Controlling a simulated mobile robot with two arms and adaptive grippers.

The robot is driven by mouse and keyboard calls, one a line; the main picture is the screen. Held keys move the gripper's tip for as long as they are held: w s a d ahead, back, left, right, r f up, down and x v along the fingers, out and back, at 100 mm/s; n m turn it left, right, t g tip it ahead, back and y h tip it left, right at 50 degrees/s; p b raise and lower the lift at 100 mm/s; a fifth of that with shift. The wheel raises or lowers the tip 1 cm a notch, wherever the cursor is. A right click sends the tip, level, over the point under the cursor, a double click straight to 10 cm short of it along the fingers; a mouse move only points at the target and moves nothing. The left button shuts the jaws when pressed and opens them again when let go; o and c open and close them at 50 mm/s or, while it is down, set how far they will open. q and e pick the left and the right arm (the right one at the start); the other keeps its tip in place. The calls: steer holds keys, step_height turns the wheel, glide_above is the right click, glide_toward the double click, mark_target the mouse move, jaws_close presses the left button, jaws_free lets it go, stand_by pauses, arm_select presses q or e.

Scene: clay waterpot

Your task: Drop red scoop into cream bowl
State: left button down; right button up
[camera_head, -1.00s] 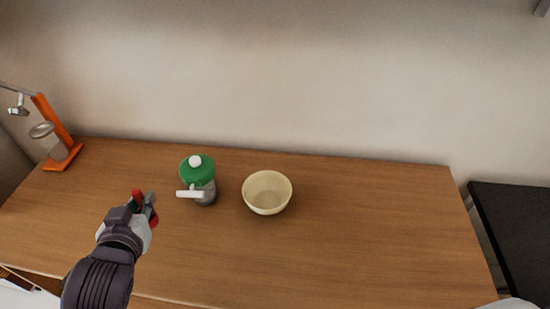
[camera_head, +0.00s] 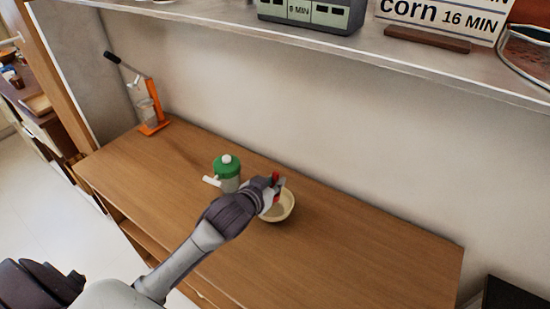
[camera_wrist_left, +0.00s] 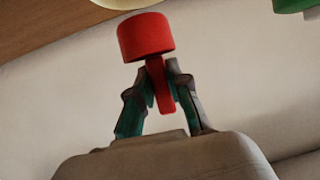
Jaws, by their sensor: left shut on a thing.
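The cream bowl (camera_head: 284,212) stands on the wooden counter, partly hidden by my left gripper in the head view. Its edge also shows at the top of the left wrist view (camera_wrist_left: 125,3). My left gripper (camera_head: 275,184) is over the bowl's far left part in the picture. It is shut on the red scoop. In the left wrist view, my left gripper's fingers (camera_wrist_left: 160,88) pinch the scoop's handle, and the round cup of the red scoop (camera_wrist_left: 146,37) sticks out beyond the fingertips. My right gripper is not in view.
A green-lidded pot (camera_head: 228,169) with a white spout stands left of the bowl. An orange juicer (camera_head: 154,112) stands at the counter's far left end. A shelf (camera_head: 330,48) runs above along the wall. The counter (camera_head: 370,250) right of the bowl is clear.

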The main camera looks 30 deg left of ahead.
arm_select(q)
steer(key=a+f+b, duration=0.1)
steer(key=f+b, duration=0.1)
steer(key=w+a+f+b, duration=0.1)
steer(key=f+b, duration=0.1)
steer(key=w+a+f+b, duration=0.1)
steer(key=f+b, duration=0.1)
steer(key=shift+w, duration=0.1)
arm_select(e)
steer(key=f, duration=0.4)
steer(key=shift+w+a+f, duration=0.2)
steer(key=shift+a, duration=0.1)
arm_select(q)
steer(key=shift+r, duration=0.1)
steer(key=c, duration=1)
jaws_free()
steer(key=shift+c, duration=0.2)
steer(key=v, duration=1.2)
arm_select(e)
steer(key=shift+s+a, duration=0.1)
